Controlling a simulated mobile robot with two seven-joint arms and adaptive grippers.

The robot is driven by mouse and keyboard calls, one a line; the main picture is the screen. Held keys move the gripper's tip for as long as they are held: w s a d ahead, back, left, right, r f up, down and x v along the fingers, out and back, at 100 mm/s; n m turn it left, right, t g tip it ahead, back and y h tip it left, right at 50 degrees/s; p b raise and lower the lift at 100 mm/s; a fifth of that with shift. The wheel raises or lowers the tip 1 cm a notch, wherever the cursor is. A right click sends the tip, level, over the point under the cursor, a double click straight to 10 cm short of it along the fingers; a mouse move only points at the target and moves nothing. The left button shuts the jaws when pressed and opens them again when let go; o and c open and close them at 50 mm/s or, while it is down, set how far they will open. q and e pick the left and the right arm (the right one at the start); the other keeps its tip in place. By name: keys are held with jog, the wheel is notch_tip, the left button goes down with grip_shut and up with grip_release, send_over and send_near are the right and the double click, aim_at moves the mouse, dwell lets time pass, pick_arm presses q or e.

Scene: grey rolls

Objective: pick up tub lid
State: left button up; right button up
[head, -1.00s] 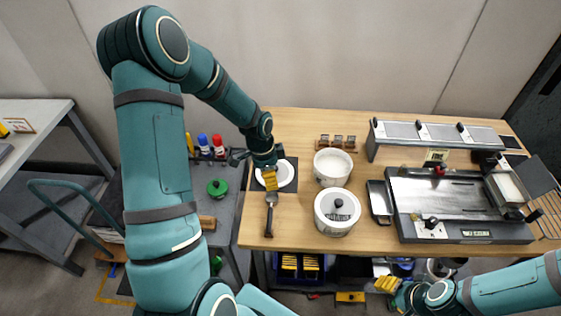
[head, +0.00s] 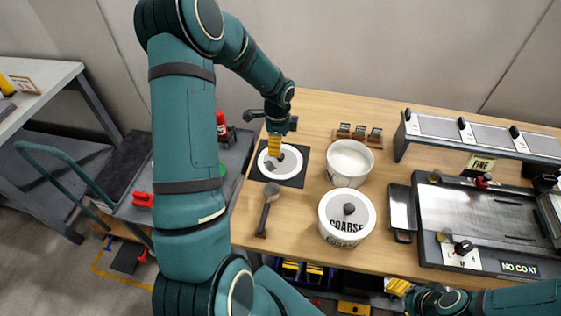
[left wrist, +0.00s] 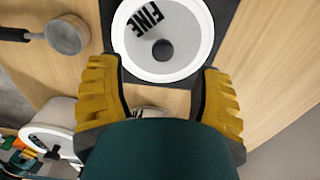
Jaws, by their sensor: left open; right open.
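The white round tub lid (head: 293,163) with a dark knob lies on a dark square mat (head: 256,170) at the table's left. In the left wrist view the lid (left wrist: 187,38) reads FINE. My left gripper (head: 274,147) is open above the lid's far part in the head view. In the left wrist view its yellow fingers (left wrist: 163,95) are spread wide, with the lid ahead and its knob between their lines; nothing is held. An open white tub (head: 349,160) stands right of the mat. My right gripper (head: 398,287) is open and empty by the table's front edge.
A lidded tub marked COARSE (head: 347,217) stands in front of the open tub. A scoop (head: 267,207) lies in front of the mat. A small rack (head: 358,134) stands behind, and a metal tray station (head: 475,215) fills the right.

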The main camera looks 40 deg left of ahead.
aim_at(280, 158)
pick_arm(q)
jog(key=shift+w+d+f+b, duration=0.1)
jog(key=shift+f+b, duration=0.1)
jog(key=shift+f, duration=1.1)
jog(key=shift+w+f+b, duration=0.15)
jog(key=shift+f, duration=1.1)
jog(key=shift+w+d+f+b, duration=0.1)
jog(key=shift+f+b, duration=0.1)
jog(key=shift+f, duration=1.1)
grip_shut()
